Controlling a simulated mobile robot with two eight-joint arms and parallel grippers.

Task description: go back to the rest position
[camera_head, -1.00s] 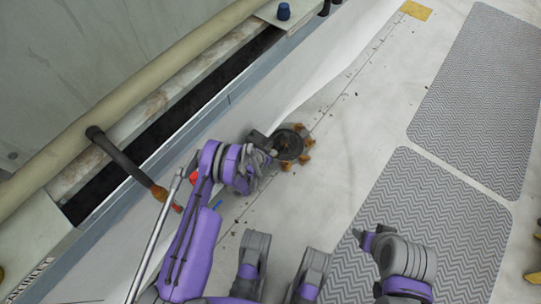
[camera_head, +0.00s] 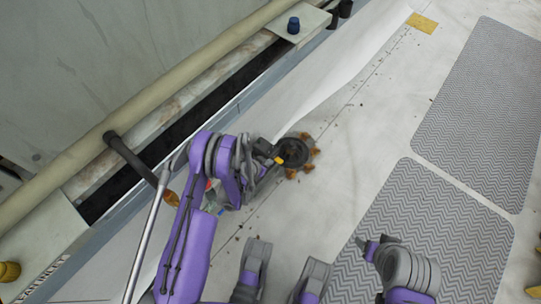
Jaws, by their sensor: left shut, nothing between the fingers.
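My left arm (camera_head: 187,245) comes in from the lower left, and its left gripper (camera_head: 275,155) is at the left edge of a dark round drain (camera_head: 298,148). The gripper is shut and empty; it overlaps the drain in the picture, and I cannot tell whether they touch. A small yellow part shows near its tip. Brown leaf-like pieces (camera_head: 314,151) lie in and around the drain. My right arm (camera_head: 405,272) shows at the lower right, folded; its gripper is not in view.
A long beige pipe (camera_head: 190,65) and a dark gutter slot run along the upper left. A brown-tipped tool (camera_head: 140,165) leans there. A blue knob (camera_head: 293,25) stands on a ledge. Grey patterned mats (camera_head: 480,110) cover the right; pale floor between is mostly clear.

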